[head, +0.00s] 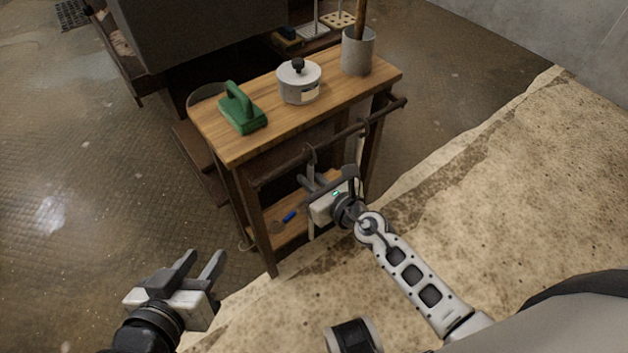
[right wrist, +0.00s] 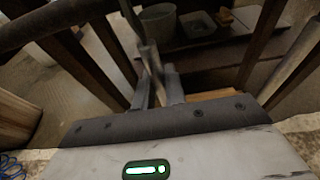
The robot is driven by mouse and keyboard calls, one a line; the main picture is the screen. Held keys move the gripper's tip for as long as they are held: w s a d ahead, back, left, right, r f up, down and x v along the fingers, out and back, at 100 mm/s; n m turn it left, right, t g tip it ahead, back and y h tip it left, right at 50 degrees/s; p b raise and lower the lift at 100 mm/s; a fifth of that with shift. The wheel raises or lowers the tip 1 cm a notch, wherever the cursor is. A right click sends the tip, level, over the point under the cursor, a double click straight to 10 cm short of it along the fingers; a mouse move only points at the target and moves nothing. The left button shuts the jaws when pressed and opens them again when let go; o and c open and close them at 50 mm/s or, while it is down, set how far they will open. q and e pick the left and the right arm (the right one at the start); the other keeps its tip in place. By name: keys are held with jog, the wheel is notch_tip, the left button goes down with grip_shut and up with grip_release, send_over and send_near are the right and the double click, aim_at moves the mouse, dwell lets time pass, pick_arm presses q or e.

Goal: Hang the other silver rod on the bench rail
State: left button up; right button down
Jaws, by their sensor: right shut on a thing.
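The wooden bench (head: 245,148) stands in the middle of the head view, with a dark bench rail (head: 345,134) along its near side. My right gripper (head: 312,182) is just below the rail, close to its middle. It is shut on a grey rod (right wrist: 150,62), seen between the fingertips in the right wrist view. A hook-like top (head: 311,153) shows at the rail above the fingers; whether it bears on the rail I cannot tell. The gripper hides much of the rod. My left gripper (head: 203,262) is open and empty, low at the left, away from the bench.
On the bench top are a green-handled block (head: 242,110), a lidded silver pot (head: 299,84) and a grey canister (head: 358,52) with a stick. A lower shelf (head: 270,234) holds a small blue-handled item (head: 290,216). Floor is clear in front.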

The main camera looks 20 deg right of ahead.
jog(key=shift+w+f, duration=0.1)
jog(key=shift+f, duration=0.05)
jog(key=shift+f+b, duration=0.45)
dwell(0.6)
jog(key=c, duration=1.4)
grip_release()
jog(key=shift+o, duration=0.2)
